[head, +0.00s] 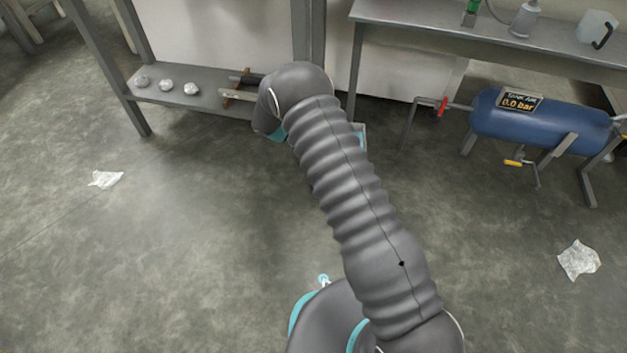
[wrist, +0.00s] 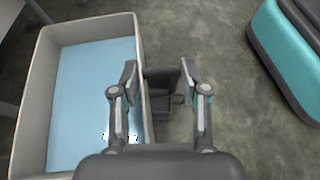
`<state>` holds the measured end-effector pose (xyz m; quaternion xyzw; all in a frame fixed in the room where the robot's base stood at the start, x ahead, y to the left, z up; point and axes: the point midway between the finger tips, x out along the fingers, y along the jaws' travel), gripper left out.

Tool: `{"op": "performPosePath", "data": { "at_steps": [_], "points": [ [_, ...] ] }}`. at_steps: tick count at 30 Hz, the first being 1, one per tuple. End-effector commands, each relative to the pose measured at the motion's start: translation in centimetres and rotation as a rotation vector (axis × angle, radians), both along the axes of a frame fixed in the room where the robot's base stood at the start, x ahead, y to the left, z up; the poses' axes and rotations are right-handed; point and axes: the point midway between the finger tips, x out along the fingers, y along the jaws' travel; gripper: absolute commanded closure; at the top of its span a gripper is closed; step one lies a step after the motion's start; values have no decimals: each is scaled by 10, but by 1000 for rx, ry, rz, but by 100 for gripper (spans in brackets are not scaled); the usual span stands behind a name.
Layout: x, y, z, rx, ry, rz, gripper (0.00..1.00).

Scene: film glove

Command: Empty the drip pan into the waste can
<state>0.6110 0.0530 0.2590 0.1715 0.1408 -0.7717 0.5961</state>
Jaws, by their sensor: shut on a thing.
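The drip pan (wrist: 30,100) fills the left of the wrist view, a pale rectangular tray with light blue liquid (wrist: 95,85) in it. Its right wall runs beside my gripper. My gripper (wrist: 160,78) is shut on a dark block between its fingers, which looks like the pan's handle (wrist: 160,82). The left finger overlaps the pan's right side in the picture. In the head view my arm hides the gripper and most of the pan; a small pale blue corner (head: 361,132) shows beside the arm. I see no waste can in either view.
A grey shelf (head: 200,92) with several foil-like lumps stands at back left. A bench (head: 440,20) stands at back right. A blue air tank (head: 545,122) on legs is at right. Crumpled white scraps (head: 106,179) lie on the floor. The floor at left is mostly clear.

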Motion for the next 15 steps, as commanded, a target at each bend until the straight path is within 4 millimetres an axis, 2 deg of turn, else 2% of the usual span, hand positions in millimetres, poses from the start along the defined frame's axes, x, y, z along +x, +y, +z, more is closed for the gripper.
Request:
{"op": "performPosePath", "data": {
  "at_steps": [1, 3, 7, 11, 15],
  "points": [
    [-8, 12, -14, 0, 1, -47, 100],
    [-19, 27, -28, 0, 1, -112, 100],
    [-35, 49, -46, 0, 1, -200, 100],
    [-44, 61, -55, 1, 0, -247, 100],
    [-46, 63, -53, 20, -6, -260, 100]
  ]
}}
